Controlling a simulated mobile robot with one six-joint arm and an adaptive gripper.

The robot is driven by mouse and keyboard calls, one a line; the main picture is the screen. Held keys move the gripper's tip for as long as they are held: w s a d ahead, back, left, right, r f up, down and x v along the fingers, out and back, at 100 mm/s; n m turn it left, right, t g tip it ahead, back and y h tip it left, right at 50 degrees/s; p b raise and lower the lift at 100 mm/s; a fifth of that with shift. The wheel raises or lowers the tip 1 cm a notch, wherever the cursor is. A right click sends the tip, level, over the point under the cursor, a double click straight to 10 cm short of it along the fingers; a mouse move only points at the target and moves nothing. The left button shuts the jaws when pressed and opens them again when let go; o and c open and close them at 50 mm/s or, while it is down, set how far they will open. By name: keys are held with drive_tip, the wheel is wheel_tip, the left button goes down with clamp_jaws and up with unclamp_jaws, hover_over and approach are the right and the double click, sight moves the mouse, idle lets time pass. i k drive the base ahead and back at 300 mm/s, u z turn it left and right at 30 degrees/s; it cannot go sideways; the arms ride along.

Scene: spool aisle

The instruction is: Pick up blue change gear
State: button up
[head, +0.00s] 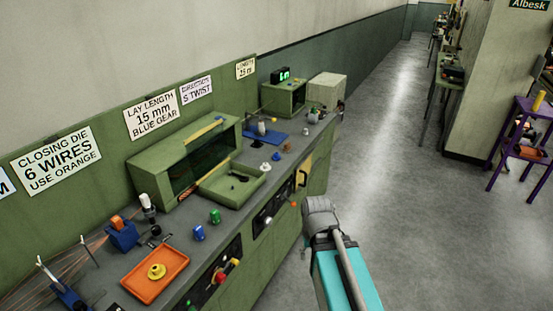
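A larger blue piece (199,232) stands nearer on the bench beside a green one (215,216). My arm reaches in from the bottom, over the aisle side of the bench. Its gripper cannot be made out.
An open green tray (238,199) sits before a green cabinet (175,160). An orange tray (140,290) holds a yellow part (157,271). A blue plate (250,138) lies farther back. The aisle floor (400,200) is clear; a purple stand (520,145) is at right.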

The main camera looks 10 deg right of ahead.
sight(275, 157)
drive_tip(key=u, duration=0.1)
drive_tip(key=i, duration=1)
drive_tip(key=z, duration=0.05)
